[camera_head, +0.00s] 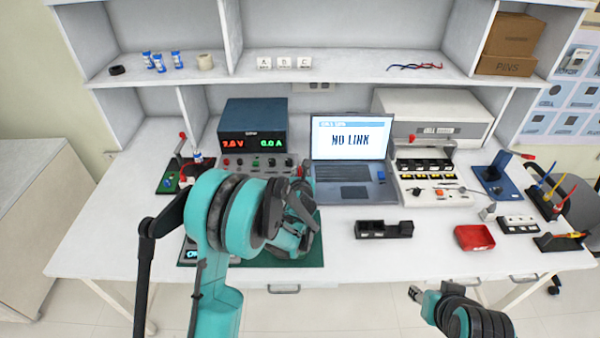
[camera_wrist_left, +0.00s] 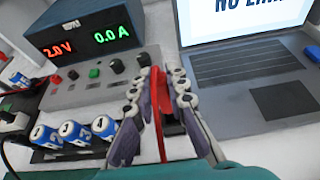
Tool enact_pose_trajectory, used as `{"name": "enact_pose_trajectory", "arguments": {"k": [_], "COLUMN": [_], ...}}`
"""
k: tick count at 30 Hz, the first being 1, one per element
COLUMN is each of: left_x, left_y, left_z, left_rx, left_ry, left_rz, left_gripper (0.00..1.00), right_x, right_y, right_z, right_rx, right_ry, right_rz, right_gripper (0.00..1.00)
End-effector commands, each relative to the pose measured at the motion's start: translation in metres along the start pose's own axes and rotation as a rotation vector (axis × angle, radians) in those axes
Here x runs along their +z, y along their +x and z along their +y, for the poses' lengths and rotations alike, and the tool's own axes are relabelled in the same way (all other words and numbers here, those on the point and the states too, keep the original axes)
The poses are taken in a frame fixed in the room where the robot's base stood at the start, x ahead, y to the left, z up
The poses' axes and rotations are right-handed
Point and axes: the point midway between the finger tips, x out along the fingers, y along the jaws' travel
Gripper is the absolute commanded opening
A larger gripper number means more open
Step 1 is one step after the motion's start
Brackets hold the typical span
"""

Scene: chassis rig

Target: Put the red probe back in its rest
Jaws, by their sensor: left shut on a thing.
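The red probe (camera_wrist_left: 157,110) shows as a thin red upright piece between the fingers of my left gripper (camera_wrist_left: 162,85) in the left wrist view. That gripper is shut on it. In the head view my left gripper (camera_head: 297,205) is over the green mat, in front of the power supply and left of the laptop. The arm hides much of the probe there. My right gripper (camera_head: 430,294) is low at the right, in front of the table edge, and its jaw state is unclear. I cannot tell which piece is the probe's rest.
The power supply (camera_head: 253,124) and laptop (camera_head: 352,147) stand behind my left gripper. Blue cells (camera_wrist_left: 72,130) sit left of it in the wrist view. A black slotted holder (camera_head: 383,229) and a red tray (camera_head: 474,237) lie to the right. White tabletop is clear between them.

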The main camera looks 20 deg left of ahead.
Motion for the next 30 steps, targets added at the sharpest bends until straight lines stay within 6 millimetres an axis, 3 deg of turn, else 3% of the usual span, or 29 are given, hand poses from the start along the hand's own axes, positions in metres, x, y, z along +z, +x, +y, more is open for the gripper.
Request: {"name": "enact_pose_trajectory", "arguments": {"k": [30], "left_x": [-0.010], "left_y": [0.004], "left_z": [0.000], "left_rx": [0.000], "left_ry": [0.000], "left_rz": [0.000], "left_gripper": [0.00], "right_x": [0.007], "right_y": [0.010], "right_z": [0.000], "right_rx": [0.000], "right_ry": [0.000], "right_rz": [0.000], "right_gripper": [0.40]}}
